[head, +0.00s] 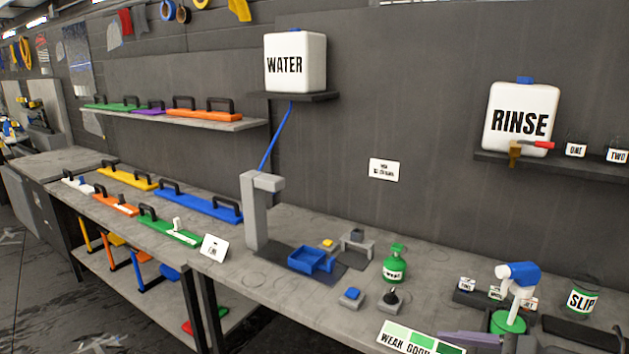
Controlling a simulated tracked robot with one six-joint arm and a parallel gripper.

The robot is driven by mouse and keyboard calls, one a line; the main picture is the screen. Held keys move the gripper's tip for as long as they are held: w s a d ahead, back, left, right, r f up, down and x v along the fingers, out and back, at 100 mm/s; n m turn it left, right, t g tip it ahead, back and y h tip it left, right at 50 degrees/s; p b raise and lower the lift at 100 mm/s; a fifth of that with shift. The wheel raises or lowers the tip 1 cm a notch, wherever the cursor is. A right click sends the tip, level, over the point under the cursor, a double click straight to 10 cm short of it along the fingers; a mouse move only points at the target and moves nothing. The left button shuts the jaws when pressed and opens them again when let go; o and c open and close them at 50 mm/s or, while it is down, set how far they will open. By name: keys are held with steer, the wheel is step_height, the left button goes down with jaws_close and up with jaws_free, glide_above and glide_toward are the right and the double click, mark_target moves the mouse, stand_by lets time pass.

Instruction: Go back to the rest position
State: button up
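My gripper is not in view in the head view, and no part that I am sure is my arm shows. I cannot see whether it holds anything. The grey workbench (330,222) runs along the dark wall from the left to the bottom right. A green bottle (395,266) stands upright on it. A blue tray (308,260) sits in front of a grey stand (256,212). A blue and white spray head (517,277) rises from a green base (507,322) at the right.
A WATER container (296,62) and a RINSE container (520,120) stand on wall shelves. Long coloured tools with black handles, such as a blue one (200,205), lie on the left bench. A SLIP jar (582,298) is at right. Open floor (30,260) lies left.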

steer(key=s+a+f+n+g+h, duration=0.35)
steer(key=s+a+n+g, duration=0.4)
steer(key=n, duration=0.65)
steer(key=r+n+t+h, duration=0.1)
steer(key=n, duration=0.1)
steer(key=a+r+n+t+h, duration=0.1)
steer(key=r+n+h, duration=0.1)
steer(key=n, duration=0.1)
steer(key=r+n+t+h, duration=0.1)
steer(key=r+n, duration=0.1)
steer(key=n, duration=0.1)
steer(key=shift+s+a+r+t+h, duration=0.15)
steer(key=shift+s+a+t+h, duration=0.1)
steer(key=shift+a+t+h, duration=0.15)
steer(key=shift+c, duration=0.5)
